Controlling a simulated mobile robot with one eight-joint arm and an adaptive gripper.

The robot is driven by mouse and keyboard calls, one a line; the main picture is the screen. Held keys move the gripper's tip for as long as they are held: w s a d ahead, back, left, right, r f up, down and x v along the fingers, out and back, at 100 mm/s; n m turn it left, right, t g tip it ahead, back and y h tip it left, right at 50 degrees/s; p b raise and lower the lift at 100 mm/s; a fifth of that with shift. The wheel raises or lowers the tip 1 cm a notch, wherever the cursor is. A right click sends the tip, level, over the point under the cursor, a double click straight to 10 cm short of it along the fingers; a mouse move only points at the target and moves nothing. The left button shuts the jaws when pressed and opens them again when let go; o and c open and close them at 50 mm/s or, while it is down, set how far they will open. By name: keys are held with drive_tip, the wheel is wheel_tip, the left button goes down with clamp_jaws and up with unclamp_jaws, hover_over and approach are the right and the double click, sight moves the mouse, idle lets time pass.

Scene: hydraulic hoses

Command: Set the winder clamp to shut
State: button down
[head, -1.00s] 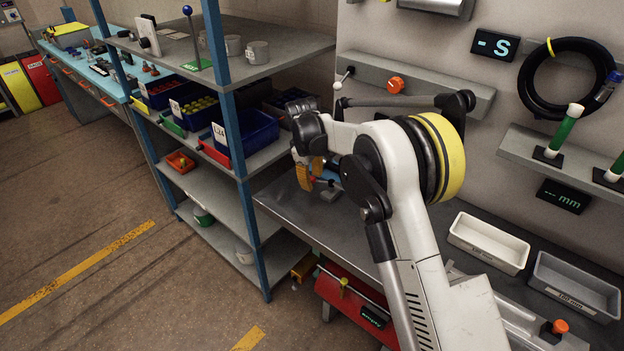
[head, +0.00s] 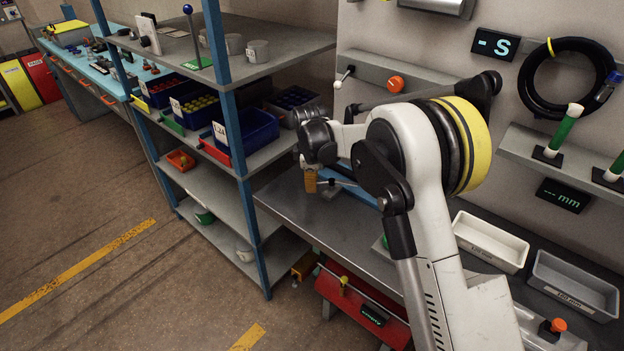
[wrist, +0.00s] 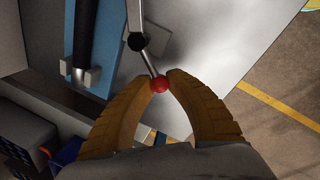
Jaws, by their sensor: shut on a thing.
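A lever with a red ball knob (wrist: 160,86) shows in the wrist view, taken to be the winder clamp's handle. Its metal rod runs up from the knob to a dark pivot (wrist: 137,42) beside a blue base (wrist: 104,25). My gripper (wrist: 160,79) has its orange-brown fingers closed around the knob, with the knob at the fingertips. In the head view my gripper (head: 311,182) is over the left part of the grey bench, and part of the blue base (head: 352,186) shows to its right. My wrist hides the knob there. I cannot tell the clamp's setting.
A dark rod (wrist: 80,45) lies along the blue base in grey brackets. The blue-post shelf (head: 240,150) with bins stands close left of my gripper. White (head: 489,243) and grey (head: 575,285) trays sit on the bench at right.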

drive_tip(key=s+n, duration=0.1)
drive_tip(key=n, duration=0.2)
drive_tip(key=shift+s+d+n+y, duration=0.3)
drive_tip(key=shift+s+d+y, duration=0.05)
drive_tip(key=shift+s+y, duration=0.05)
drive_tip(key=shift+s+d+n+y, duration=0.15)
drive_tip(key=shift+s+d+n, duration=0.2)
drive_tip(key=shift+n, duration=0.55)
drive_tip(key=shift+s+d+n+y, duration=0.15)
drive_tip(key=shift+s+d+n, duration=0.15)
drive_tip(key=shift+n, duration=0.6)
drive_tip(key=shift+s, duration=0.15)
drive_tip(key=c, duration=1.2)
unclamp_jaws()
drive_tip(key=shift+c, duration=0.2)
drive_tip(key=v, duration=1.2)
drive_tip(key=shift+w, duration=0.25)
